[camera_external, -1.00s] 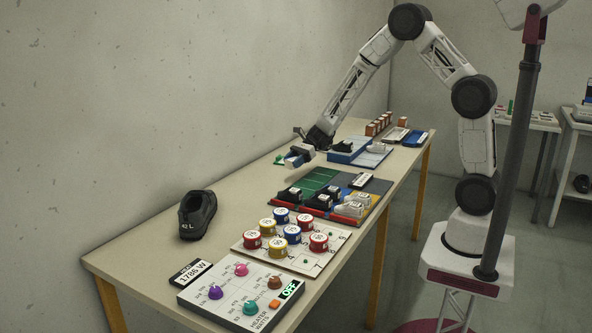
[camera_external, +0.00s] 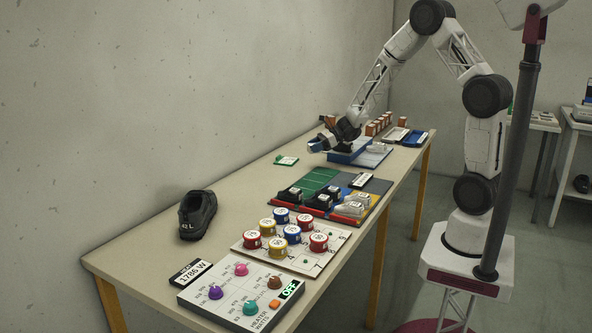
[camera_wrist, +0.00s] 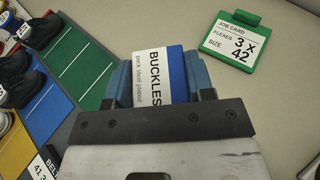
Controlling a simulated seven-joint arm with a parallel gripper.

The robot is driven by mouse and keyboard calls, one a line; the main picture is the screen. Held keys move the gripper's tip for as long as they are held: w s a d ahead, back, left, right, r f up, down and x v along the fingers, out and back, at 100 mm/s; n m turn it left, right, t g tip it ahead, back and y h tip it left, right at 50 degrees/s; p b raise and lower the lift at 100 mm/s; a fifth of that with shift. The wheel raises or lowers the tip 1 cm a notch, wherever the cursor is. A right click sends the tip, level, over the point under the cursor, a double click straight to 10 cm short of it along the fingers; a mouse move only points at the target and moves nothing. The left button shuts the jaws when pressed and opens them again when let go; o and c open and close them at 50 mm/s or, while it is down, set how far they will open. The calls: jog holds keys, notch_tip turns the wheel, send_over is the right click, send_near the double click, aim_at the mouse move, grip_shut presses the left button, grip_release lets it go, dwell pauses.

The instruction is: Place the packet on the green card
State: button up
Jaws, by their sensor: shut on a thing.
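The packet (camera_wrist: 158,75), white and blue and printed "BUCKLES", is between the blue fingers of my gripper (camera_wrist: 160,62) in the wrist view. My gripper is shut on it. In the external view the card (camera_external: 286,160) lies left of and below my gripper (camera_external: 318,145), which is raised above the table. The packet is hard to make out there.
A mat with green (camera_external: 316,180), blue, yellow and red panels holds several small shoes. Bare table surrounds the card. A black shoe (camera_external: 197,214) stands nearer the camera.

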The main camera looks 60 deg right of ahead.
send_over(286, 160)
jog(key=shift+s+f, duration=0.15)
jog(key=shift+f, duration=0.6)
dwell(0.4)
jog(key=shift+f, duration=0.1)
jog(key=shift+f, duration=1.65)
jog(key=shift+f, duration=0.4)
jog(key=o, duration=1)
jog(key=shift+c, duration=0.2)
jog(key=shift+r, duration=0.15)
